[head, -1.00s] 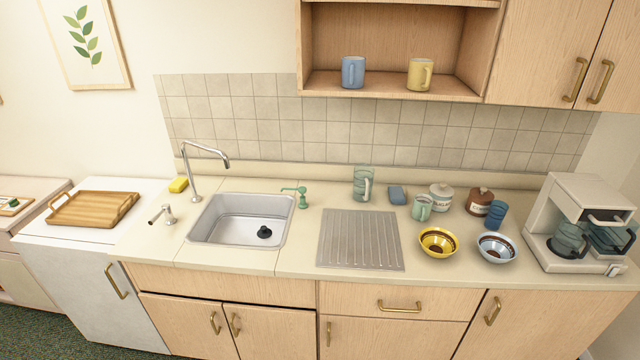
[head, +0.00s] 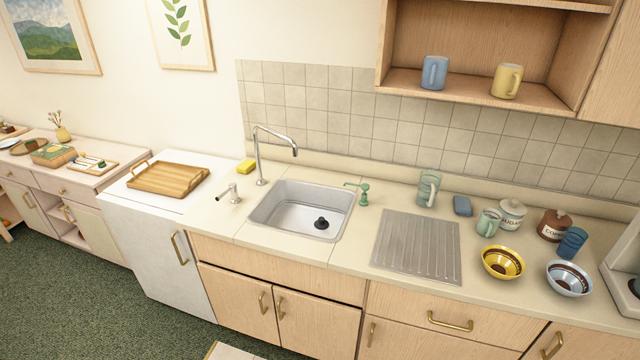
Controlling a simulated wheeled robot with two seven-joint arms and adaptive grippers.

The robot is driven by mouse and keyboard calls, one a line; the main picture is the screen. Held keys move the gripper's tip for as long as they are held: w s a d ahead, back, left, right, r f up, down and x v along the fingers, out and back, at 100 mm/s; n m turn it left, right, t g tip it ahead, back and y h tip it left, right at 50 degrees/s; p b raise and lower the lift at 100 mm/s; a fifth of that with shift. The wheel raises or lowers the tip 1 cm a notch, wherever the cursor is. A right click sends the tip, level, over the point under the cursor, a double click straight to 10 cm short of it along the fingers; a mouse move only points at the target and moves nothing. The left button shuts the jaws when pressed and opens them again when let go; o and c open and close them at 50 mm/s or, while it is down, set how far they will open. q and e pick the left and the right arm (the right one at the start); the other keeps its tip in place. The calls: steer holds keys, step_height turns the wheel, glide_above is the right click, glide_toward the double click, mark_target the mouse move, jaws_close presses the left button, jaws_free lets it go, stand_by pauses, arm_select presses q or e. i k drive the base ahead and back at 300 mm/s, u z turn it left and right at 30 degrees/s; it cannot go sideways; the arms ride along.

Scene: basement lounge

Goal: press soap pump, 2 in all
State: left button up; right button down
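A green soap pump (head: 363,193) stands upright on the counter just right of the sink, its spout pointing left toward the basin. Nothing touches either one. Neither of my grippers shows in the head view.
The sink (head: 262,216) holds a dark plug, and a tall tap (head: 260,160) stands behind it. A ribbed drainboard (head: 418,247), mugs, jars, a yellow bowl (head: 503,262) and a blue bowl (head: 569,279) lie to the right. A wooden tray (head: 168,178) sits left.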

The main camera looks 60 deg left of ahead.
mark_target(365, 187)
steer(key=u, duration=2)
